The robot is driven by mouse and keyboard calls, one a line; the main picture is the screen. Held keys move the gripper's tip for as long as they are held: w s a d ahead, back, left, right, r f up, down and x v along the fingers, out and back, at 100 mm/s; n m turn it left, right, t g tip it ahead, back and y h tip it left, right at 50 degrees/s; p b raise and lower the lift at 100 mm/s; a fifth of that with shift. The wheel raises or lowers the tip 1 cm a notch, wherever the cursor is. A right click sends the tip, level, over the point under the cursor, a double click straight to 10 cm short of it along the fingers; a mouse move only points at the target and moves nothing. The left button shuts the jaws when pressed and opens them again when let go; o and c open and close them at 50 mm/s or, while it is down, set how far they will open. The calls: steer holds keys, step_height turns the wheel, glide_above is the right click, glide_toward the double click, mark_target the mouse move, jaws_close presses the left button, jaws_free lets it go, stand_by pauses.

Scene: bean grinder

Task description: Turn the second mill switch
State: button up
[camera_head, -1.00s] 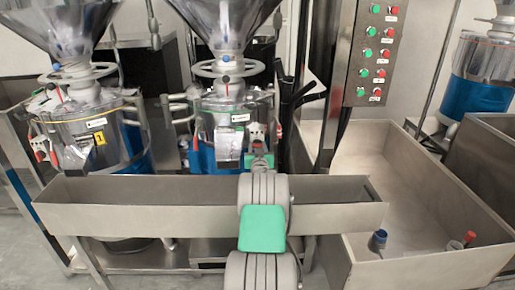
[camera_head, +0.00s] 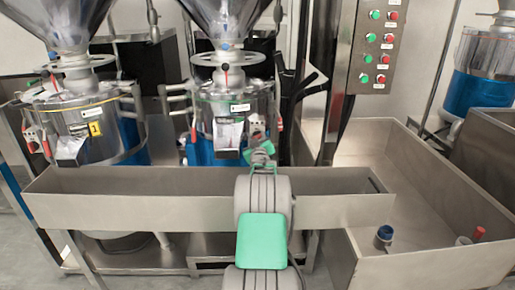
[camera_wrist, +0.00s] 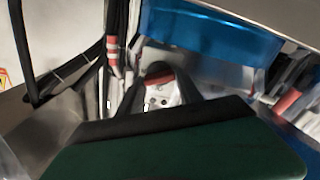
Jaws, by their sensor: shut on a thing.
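The second mill (camera_head: 206,108) stands at the middle back, a steel drum with a blue lower body under a clear funnel. Its switch (camera_head: 257,124) is a small pale box with red on the mill's right front. My gripper (camera_head: 261,147) is up against this switch, past the steel trough. In the wrist view my gripper (camera_wrist: 160,84) has its dark fingers on both sides of a small red piece of the switch (camera_wrist: 158,77), in front of a pale plate. It is shut on that piece. The exact contact is partly hidden by the fingers and the green pad.
A long steel trough (camera_head: 120,207) runs in front of the mills, under my arm. The first mill (camera_head: 95,120) stands at the left. A panel of green and red buttons (camera_head: 376,45) is on the right column. A wide steel bin (camera_head: 430,268) stands at the right.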

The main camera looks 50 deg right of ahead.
steer(key=n+b, duration=0.3)
steer(key=n, duration=0.1)
steer(key=n+b, duration=0.8)
steer(key=shift+w+a+f+n, duration=0.1)
steer(key=shift+f+n, duration=0.15)
steer(key=shift+n, duration=0.15)
stand_by(0.3)
steer(key=o, duration=1.4)
